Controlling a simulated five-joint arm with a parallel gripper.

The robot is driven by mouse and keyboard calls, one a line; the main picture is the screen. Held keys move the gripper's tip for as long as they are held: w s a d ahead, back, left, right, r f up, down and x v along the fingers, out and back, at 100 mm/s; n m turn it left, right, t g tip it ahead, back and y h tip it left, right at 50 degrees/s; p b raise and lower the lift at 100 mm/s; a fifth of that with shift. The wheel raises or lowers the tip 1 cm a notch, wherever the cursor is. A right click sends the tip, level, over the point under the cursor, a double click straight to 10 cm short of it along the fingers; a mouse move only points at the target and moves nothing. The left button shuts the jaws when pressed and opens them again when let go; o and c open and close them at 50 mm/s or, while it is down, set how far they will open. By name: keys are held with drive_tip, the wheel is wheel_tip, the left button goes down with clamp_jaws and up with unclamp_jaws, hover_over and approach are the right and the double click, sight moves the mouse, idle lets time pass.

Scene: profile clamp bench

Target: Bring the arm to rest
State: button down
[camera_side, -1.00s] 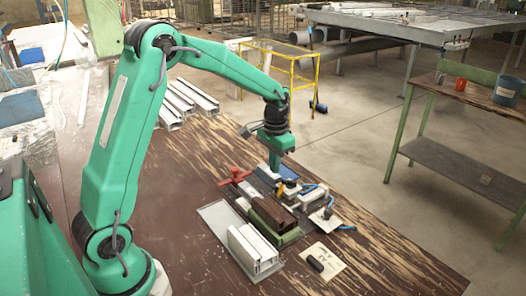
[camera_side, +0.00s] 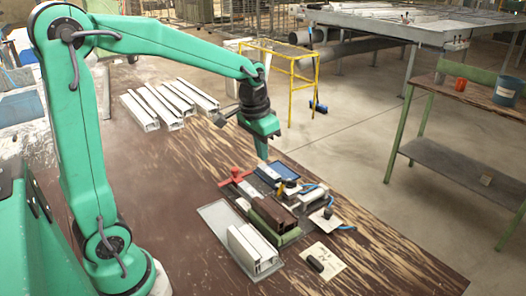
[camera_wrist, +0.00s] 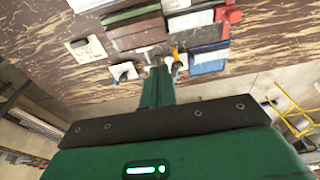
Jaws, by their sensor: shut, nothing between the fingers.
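My gripper (camera_side: 263,150) is shut and empty. It hangs in the air above the back end of the clamp fixture, apart from it. In the wrist view my gripper (camera_wrist: 158,75) points toward the bench, with the fixture beyond its tip. The clamp fixture (camera_side: 290,200) sits on the brown bench, with a red clamp handle (camera_side: 235,177) at its left and a blue tray (camera_side: 285,171) at its back. A dark brown profile (camera_side: 272,214) lies in the green-sided part of the fixture.
White profiles (camera_side: 250,246) lie on a grey plate at the front. More white profiles (camera_side: 165,105) lie at the back left of the bench (camera_side: 165,195). A paper with a dark object (camera_side: 315,264) lies at the front right. A yellow rail (camera_side: 291,80) stands beyond the bench.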

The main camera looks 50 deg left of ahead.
drive_tip(key=s+d+r+t, duration=0.1)
drive_tip(key=s+d+r, duration=0.1)
drive_tip(key=s, duration=0.6)
drive_tip(key=s+d+r+t, duration=0.2)
drive_tip(key=s, duration=0.6)
drive_tip(key=shift+s+d+r+t, duration=0.15)
drive_tip(key=shift+s+r+t, duration=0.05)
drive_tip(key=shift+r+t, duration=0.1)
